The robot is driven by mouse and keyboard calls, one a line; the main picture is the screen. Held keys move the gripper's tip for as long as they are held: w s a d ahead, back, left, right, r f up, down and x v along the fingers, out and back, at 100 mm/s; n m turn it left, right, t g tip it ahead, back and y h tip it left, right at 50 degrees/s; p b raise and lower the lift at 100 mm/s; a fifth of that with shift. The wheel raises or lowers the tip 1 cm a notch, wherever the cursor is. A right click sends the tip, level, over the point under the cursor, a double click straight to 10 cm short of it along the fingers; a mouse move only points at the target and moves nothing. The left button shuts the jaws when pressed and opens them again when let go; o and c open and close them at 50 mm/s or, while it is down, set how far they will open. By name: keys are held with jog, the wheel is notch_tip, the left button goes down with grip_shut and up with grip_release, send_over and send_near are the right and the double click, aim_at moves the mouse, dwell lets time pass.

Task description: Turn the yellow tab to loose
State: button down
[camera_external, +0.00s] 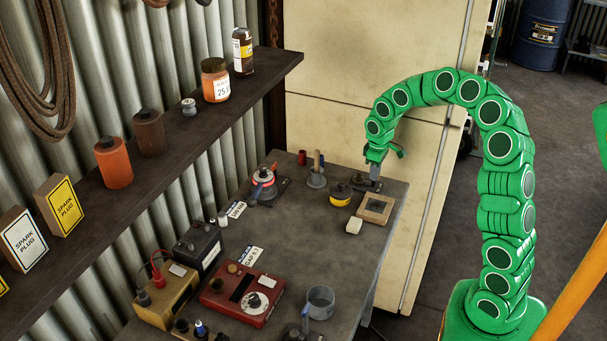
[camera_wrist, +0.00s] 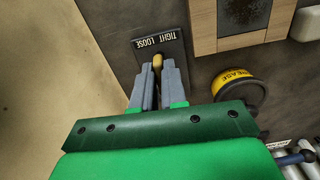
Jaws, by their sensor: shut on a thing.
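My gripper (camera_wrist: 158,72) points down at the far end of the bench; it also shows in the external view (camera_external: 374,172). Its grey fingers are shut on the yellow tab (camera_wrist: 157,61). Only the rounded tip of the tab shows between the fingertips; the rest is hidden. The tab sits on a dark plate (camera_wrist: 176,50) marked TIGHT and LOOSE, which looks upside down in the wrist view. The tab tip points towards the lettering, near its middle. I cannot tell exactly which word it is closer to. In the external view the tab is hidden.
A wooden frame (camera_external: 361,211) and a yellow grease tin (camera_external: 340,199) stand close by the plate. A white block (camera_external: 354,226) is nearer the camera. A cream cabinet (camera_external: 350,90) rises behind the bench (camera_external: 300,262). A red box (camera_external: 218,302) and a metal mug (camera_external: 320,300) are farther off.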

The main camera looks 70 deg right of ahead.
jog(key=c, duration=1.2)
grip_release()
notch_tip(320, 180, up, 6)
jog(key=shift+r, duration=0.9)
jog(key=shift+a, duration=0.1)
